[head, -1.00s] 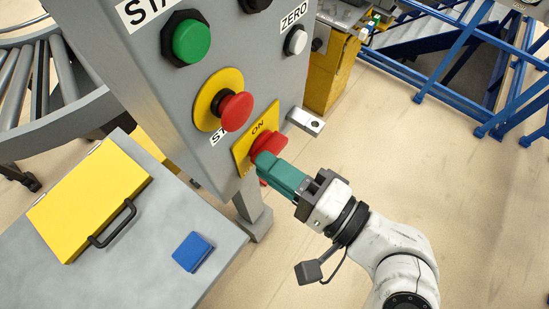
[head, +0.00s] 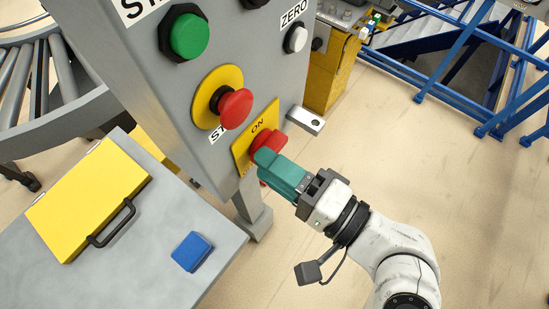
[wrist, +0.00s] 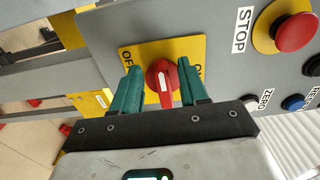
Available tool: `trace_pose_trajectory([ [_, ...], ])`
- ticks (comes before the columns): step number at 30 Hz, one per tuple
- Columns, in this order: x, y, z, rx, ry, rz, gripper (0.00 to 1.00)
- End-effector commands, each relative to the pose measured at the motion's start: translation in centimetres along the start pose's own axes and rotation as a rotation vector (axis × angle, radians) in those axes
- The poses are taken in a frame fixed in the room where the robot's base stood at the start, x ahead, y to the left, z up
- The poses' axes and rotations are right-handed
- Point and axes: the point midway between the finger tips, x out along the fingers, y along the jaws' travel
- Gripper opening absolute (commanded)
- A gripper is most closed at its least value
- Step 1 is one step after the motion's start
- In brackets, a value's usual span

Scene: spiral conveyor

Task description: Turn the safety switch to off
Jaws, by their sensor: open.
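The safety switch is a red rotary knob (head: 267,143) on a yellow plate (head: 241,154) low on the grey control panel. "ON" is printed on the plate in the head view. In the wrist view, the knob (wrist: 161,80) has a raised handle with a white mark, upright in the picture. "OFF" reads on the plate (wrist: 132,57) left of it; the right label is partly hidden by a finger. My gripper (head: 266,158) is open at the knob. In the wrist view, its green fingers (wrist: 160,72) stand either side of the knob, with visible gaps.
A red stop button (head: 235,108) sits just above the switch, with a green button (head: 190,36) higher up. A metal bracket (head: 306,120) juts out right of the plate. A table with a yellow case (head: 90,198) and a blue block (head: 192,251) stands at lower left.

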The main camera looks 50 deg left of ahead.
Motion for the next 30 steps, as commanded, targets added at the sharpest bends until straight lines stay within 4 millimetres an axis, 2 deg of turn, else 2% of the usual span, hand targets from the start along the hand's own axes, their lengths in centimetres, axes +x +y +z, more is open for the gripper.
trace_pose_trajectory([
  [5,-0.1,0.0,0.0,0.0,0.001,-0.001,0.44],
  [8,-0.8,0.1,-0.1,0.0,0.003,-0.001,0.44],
  [21,-8.6,0.1,-0.1,-0.001,0.005,0.001,0.44],
  [25,-10.1,0.1,-0.1,0.0,0.002,0.0,0.44],
  [30,-10.8,0.0,0.0,-0.001,0.0,0.0,0.44],
])
